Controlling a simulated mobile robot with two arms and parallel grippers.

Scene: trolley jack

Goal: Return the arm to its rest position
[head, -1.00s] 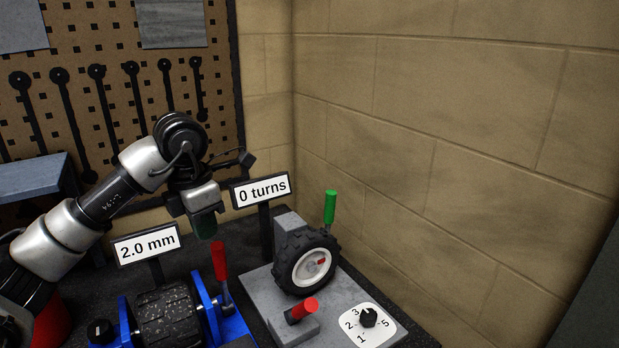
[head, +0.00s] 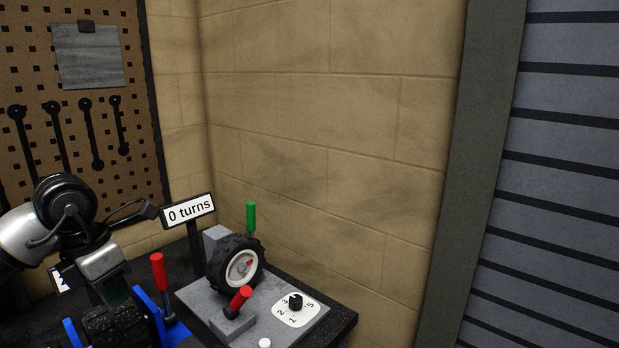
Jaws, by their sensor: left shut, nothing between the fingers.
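My left arm comes in from the left. Its gripper (head: 116,291) points down over the black roller (head: 112,326) between blue brackets, left of a red lever (head: 158,272). The gripper is shut with nothing visible in it. I cannot tell the gap between its tips and the roller. My wrist hides most of a white sign (head: 61,281) behind it. My right gripper is not in view.
To the right, a grey base (head: 197,300) holds a wheel (head: 234,263), a green handle (head: 251,217), a red handle (head: 240,297) and a dial (head: 295,302). A "0 turns" sign (head: 188,210) stands behind. Block wall and slatted shutter (head: 560,180) lie beyond.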

